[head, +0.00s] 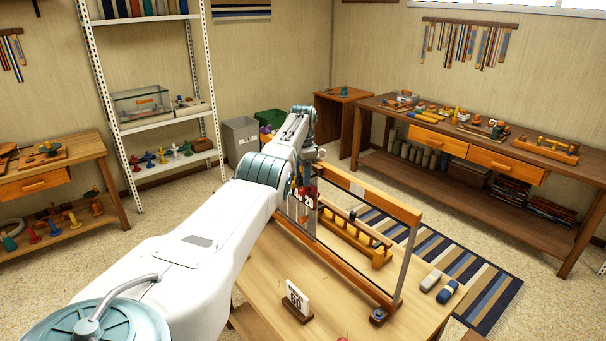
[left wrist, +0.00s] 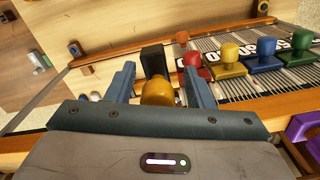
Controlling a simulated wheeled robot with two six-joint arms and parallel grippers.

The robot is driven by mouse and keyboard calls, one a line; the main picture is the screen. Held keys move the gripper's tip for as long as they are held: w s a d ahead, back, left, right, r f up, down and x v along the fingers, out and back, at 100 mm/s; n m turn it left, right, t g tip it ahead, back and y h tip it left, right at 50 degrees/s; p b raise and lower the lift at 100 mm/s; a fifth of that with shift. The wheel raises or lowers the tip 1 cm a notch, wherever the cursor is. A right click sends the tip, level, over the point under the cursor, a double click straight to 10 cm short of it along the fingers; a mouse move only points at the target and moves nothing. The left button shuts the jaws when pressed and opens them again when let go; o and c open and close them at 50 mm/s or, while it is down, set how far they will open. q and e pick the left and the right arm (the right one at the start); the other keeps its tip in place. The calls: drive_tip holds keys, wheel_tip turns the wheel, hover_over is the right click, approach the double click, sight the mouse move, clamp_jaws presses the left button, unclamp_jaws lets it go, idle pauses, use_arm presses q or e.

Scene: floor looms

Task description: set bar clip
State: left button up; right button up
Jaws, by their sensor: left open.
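In the left wrist view a rounded yellow-orange knob (left wrist: 157,92) sits between the two fingers of my left gripper (left wrist: 158,85). The fingers are apart, with gaps at both sides of the knob. A black upright block (left wrist: 154,58) stands just beyond it; whether the two are joined is unclear. The loom's wooden bar (left wrist: 128,46) runs behind. In the head view my left gripper (head: 303,185) is at the far left end of the loom frame (head: 375,195), mostly hidden by my arm. My right gripper is not in view.
Red (left wrist: 192,72), yellow (left wrist: 229,65), blue (left wrist: 265,55) and green (left wrist: 300,50) knobbed pieces lie on the striped threads close to the right finger. A purple piece (left wrist: 302,130) is at lower right. A number card (head: 297,299) stands on the table (head: 345,317).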

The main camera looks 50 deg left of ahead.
use_arm(q)
wheel_tip(320, 180, up, 6)
drive_tip(key=b, duration=0.2)
drive_tip(key=shift+f+b, duration=0.1)
drive_tip(key=shift+b, duration=0.2)
wheel_tip(320, 180, up, 4)
drive_tip(key=shift+r+p, duration=0.1)
drive_tip(key=shift+p, duration=0.45)
drive_tip(key=shift+r+p, duration=0.35)
drive_tip(key=shift+r, duration=0.1)
drive_tip(key=shift+f, duration=0.1)
